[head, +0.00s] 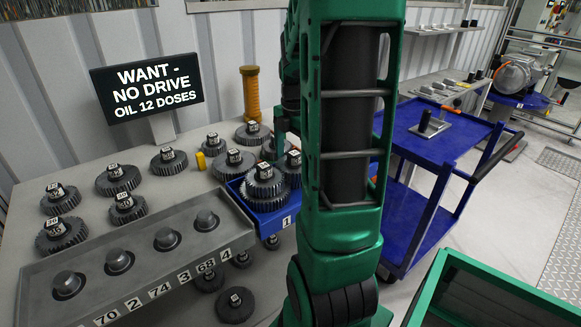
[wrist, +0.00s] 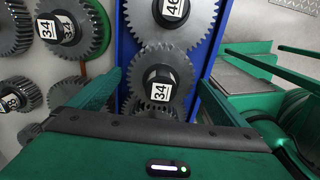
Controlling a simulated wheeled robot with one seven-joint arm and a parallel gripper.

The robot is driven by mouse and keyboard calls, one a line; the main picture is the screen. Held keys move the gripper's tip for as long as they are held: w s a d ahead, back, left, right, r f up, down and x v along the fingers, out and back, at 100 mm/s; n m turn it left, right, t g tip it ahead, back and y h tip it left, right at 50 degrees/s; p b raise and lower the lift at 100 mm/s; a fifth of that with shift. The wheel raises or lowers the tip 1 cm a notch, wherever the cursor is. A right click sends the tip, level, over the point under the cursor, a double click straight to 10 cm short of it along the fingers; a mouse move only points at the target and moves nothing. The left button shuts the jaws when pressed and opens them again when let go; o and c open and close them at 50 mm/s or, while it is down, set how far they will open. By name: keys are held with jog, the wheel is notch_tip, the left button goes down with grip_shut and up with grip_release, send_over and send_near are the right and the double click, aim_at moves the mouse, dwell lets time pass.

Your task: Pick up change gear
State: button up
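Several dark toothed change gears with numbered hubs stand on the grey table. In the wrist view, a gear marked 34 (wrist: 160,70) lies in the blue tray (wrist: 125,50), below a gear marked 46 (wrist: 172,28). Another gear marked 34 (wrist: 62,28) is outside the tray at upper left. My gripper (wrist: 159,82) is open, its two green fingers spread on either side of the tray's 34 gear. Contact cannot be told. In the head view, gears (head: 264,185) sit in the blue tray (head: 272,220) marked 1; my arm hides part of it.
A grey block (head: 135,255) with several round pegs and number labels stands at the front left. A black sign (head: 147,85) reads "WANT - NO DRIVE OIL 12 DOSES". A yellow-orange column (head: 250,93) stands behind. A blue cart (head: 435,135) is at right.

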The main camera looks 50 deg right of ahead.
jog(key=c, duration=1.6)
jog(key=shift+o, duration=0.2)
jog(key=shift+r, duration=0.1)
